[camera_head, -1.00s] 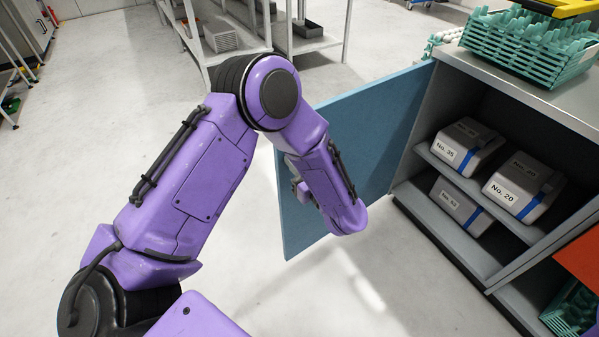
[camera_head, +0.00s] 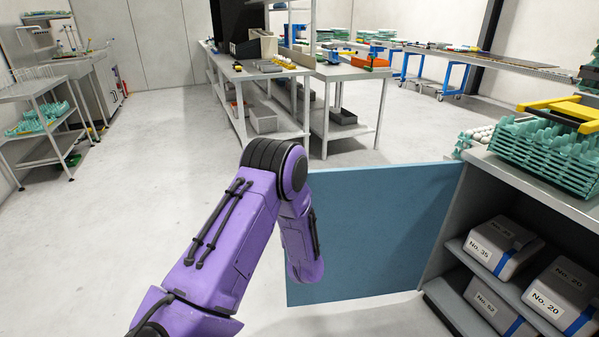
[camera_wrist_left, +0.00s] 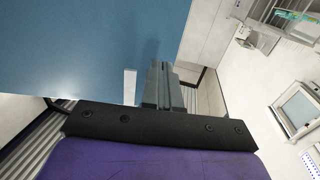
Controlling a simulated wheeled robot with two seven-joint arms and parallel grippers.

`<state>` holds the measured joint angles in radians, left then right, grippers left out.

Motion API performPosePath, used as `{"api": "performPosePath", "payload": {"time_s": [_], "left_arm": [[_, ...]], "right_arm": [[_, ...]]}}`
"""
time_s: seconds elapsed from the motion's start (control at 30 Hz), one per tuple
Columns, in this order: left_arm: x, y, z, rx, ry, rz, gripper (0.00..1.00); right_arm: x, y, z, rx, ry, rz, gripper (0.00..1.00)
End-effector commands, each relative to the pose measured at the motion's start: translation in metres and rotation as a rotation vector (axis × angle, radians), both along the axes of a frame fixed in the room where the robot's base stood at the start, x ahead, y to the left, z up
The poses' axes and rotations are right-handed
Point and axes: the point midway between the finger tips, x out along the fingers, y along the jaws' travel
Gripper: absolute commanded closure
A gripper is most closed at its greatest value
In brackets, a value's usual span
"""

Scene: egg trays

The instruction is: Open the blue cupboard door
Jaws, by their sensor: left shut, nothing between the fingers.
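The blue cupboard door (camera_head: 385,230) stands swung wide open from the cupboard (camera_head: 448,235), and the inside shelves show. My purple left arm reaches in front of the door's free edge in the head view; its gripper is hidden there. In the left wrist view my left gripper (camera_wrist_left: 163,85) is shut and empty, beside the free edge of the blue door (camera_wrist_left: 90,50). A small pale piece (camera_wrist_left: 129,87), perhaps the door's handle, shows just left of the fingers. I cannot tell whether the fingers touch the door. My right gripper is not in view.
Grey labelled boxes (camera_head: 500,248) sit on the cupboard shelves. Green egg trays (camera_head: 550,155) are stacked on the cupboard top. A work table (camera_head: 255,75) stands behind the door, and a trolley (camera_head: 40,95) at the far left. The floor to the left is clear.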

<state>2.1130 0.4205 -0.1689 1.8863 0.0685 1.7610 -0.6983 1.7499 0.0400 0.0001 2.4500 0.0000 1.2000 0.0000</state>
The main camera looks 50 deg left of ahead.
Motion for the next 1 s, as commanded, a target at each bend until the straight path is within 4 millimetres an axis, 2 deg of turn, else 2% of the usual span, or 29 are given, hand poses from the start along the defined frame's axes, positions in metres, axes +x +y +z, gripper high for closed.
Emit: {"api": "performPosePath", "payload": {"time_s": [0.17,0.27,0.37,0.5,0.7,0.83,1.0], "left_arm": [[0.000,-0.003,0.001,0.000,0.000,-0.002,1.00],[-0.004,-0.014,0.002,0.000,0.002,-0.004,1.00],[-0.014,-0.034,0.003,0.001,0.005,-0.006,1.00],[-0.035,-0.068,-0.001,0.000,0.004,-0.008,1.00],[-0.060,-0.105,-0.001,0.000,0.001,-0.004,1.00],[-0.068,-0.115,0.000,0.000,0.000,-0.002,1.00],[-0.070,-0.118,0.000,0.000,0.000,-0.001,1.00]], "right_arm": [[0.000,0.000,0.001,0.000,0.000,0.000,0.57],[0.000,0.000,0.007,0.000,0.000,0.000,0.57],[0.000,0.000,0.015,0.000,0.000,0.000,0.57],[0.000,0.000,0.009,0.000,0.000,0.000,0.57],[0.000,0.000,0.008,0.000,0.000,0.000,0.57],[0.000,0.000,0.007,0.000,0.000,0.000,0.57],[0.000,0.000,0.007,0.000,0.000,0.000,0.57]]}}
